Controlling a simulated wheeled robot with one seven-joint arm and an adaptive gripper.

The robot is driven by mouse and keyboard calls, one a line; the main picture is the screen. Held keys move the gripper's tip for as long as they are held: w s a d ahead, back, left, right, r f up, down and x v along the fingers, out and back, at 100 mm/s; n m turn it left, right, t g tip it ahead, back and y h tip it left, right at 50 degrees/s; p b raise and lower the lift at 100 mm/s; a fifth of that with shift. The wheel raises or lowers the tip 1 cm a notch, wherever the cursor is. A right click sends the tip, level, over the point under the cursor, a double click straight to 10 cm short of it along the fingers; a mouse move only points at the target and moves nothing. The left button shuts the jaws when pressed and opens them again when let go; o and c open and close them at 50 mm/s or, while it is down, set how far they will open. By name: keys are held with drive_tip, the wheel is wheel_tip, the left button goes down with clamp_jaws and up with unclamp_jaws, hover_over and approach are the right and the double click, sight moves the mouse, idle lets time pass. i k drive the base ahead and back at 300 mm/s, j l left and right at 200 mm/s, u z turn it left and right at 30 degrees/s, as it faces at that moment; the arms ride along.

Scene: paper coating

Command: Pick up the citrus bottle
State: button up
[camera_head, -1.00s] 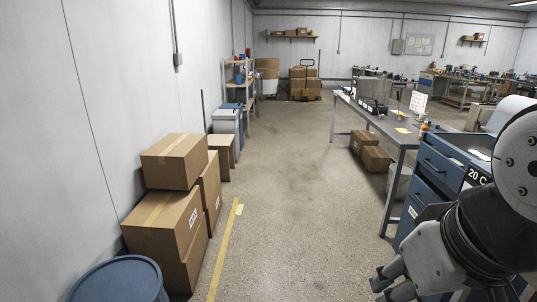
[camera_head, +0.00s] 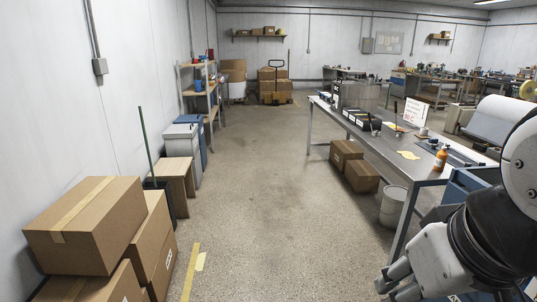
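A small orange bottle (camera_head: 441,158), likely the citrus bottle, stands upright on the near part of the long grey table (camera_head: 385,143) at the right. My gripper (camera_head: 392,284) hangs at the lower right, below and in front of the table, well apart from the bottle. Its fingers point left and are partly cut off by the picture's lower edge. Nothing shows between them. I cannot make out the gap between the fingertips.
Stacked cardboard boxes (camera_head: 90,225) stand close at the lower left. Boxes (camera_head: 361,177) and a white bucket (camera_head: 394,205) sit under the table's edge. A blue cabinet (camera_head: 464,184) is beside my arm. The aisle floor (camera_head: 275,200) between is clear.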

sight(442, 156)
drive_tip(key=i, duration=1.9)
drive_tip(key=i+z, duration=0.4)
drive_tip(key=i+j+z, duration=0.2)
drive_tip(key=i+z, duration=0.15)
drive_tip(key=i, duration=0.25)
drive_tip(key=i+j+z, duration=0.4)
drive_tip(key=i+z, duration=0.7)
drive_tip(key=i+j+z, duration=0.2)
drive_tip(key=z, duration=0.15)
